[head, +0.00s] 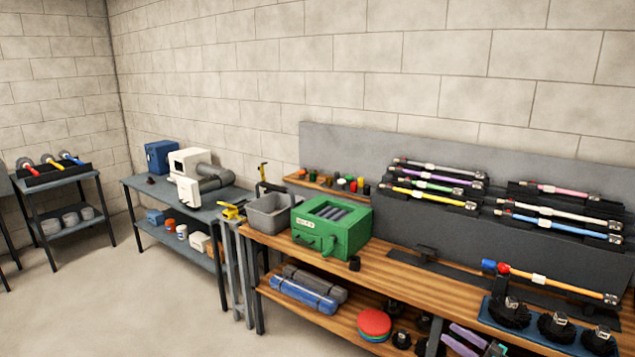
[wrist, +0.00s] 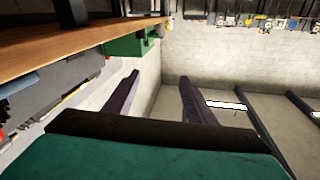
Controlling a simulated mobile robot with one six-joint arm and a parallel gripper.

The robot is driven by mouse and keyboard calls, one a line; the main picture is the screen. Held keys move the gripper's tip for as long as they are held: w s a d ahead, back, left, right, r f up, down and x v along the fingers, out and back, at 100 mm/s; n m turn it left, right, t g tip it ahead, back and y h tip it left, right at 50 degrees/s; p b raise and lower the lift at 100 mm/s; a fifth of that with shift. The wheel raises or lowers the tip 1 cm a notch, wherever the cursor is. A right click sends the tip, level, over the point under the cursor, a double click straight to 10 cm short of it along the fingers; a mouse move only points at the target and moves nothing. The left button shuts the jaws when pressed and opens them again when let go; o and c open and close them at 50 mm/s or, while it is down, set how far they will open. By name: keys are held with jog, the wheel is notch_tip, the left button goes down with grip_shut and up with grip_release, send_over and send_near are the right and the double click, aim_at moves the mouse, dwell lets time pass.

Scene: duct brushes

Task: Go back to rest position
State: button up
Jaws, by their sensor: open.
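My gripper (wrist: 160,92) shows only in the wrist view. Its two dark fingers stand wide apart with nothing between them. The wrist view is tipped over, with the wooden bench top (wrist: 90,45) at upper left and the green box (wrist: 130,45) just past it. The gripper appears apart from both. In the head view no part of my arm shows. There the green box (head: 330,226) stands on the wooden bench (head: 420,272), beside a grey bin (head: 268,214).
Duct brushes with coloured handles lie on a stepped grey rack (head: 480,225). A brush with an orange handle (head: 555,281) lies in front. Black round brush heads (head: 556,328) sit on a blue mat. A grey table (head: 225,200) stands further left. The floor (head: 110,310) at left is clear.

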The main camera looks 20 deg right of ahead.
jog(key=w+a+f+m+h+b, duration=0.1)
jog(key=w+a+f, duration=0.2)
jog(key=w+a, duration=0.35)
jog(key=w+a+f+m, duration=0.1)
jog(key=w+a+f, duration=0.15)
jog(key=a, duration=0.65)
jog(key=w+a+f+h+b, duration=0.1)
jog(key=w+a+f, duration=0.1)
jog(key=w+a, duration=0.5)
jog(key=s+a+f+m+g+h, duration=0.1)
jog(key=a+f+m+g+h, duration=0.3)
jog(key=a+f, duration=1)
jog(key=s+a+f+g+h+b, duration=0.15)
jog(key=s+a+f+g, duration=0.25)
jog(key=s+f, duration=0.5)
jog(key=s+a+f+g+h, duration=0.3)
jog(key=s+a+f+g, duration=0.15)
jog(key=s, duration=0.75)
jog(key=s+a+r+n+g+y, duration=0.1)
jog(key=s+g, duration=0.9)
jog(key=s, duration=1.5)
jog(key=shift+a+r+n, duration=0.5)
jog(key=shift+r+n, duration=0.05)
jog(key=shift+n, duration=0.15)
